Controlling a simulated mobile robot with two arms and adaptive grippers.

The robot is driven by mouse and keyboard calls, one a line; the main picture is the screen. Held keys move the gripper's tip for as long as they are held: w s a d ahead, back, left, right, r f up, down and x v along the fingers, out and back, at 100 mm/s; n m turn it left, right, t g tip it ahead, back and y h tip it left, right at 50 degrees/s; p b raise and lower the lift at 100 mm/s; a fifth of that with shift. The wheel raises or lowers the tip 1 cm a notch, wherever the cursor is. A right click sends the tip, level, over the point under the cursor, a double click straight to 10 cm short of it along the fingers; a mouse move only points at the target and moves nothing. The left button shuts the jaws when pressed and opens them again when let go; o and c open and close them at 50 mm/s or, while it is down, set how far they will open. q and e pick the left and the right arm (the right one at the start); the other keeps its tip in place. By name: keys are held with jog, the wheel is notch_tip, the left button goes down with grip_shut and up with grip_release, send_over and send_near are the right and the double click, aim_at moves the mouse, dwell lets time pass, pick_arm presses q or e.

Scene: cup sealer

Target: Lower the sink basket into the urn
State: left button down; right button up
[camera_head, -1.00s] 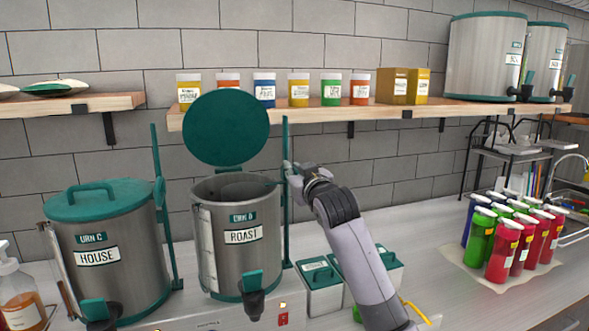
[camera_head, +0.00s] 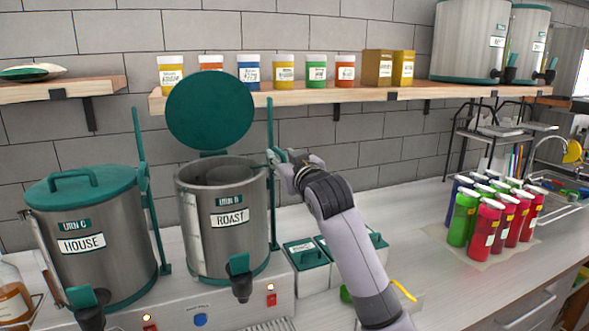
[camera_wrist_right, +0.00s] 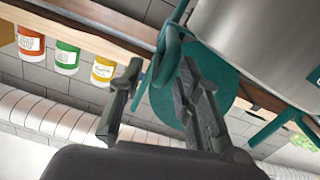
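The steel urn labelled ROAST (camera_head: 222,222) stands on the counter with its round green lid (camera_head: 208,110) raised upright behind its open mouth. It also shows in the right wrist view (camera_wrist_right: 265,35). My right gripper (camera_head: 275,158) is beside the urn's upper right rim, at the green post. In the right wrist view its fingers (camera_wrist_right: 160,70) are apart, with a green bar of the urn between or just behind them; contact is unclear. I cannot make out the sink basket. The urn's inside bottom is hidden. My left gripper is not in view.
A closed urn labelled HOUSE (camera_head: 88,240) stands to the left. Green-lidded bins (camera_head: 308,265) sit beside my right arm. Several red and green bottles (camera_head: 492,212) stand on a mat, with a sink (camera_head: 562,196) beyond. A wooden shelf (camera_head: 350,97) runs above.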

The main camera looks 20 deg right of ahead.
jog(key=s, duration=0.9)
jog(key=shift+d, duration=0.15)
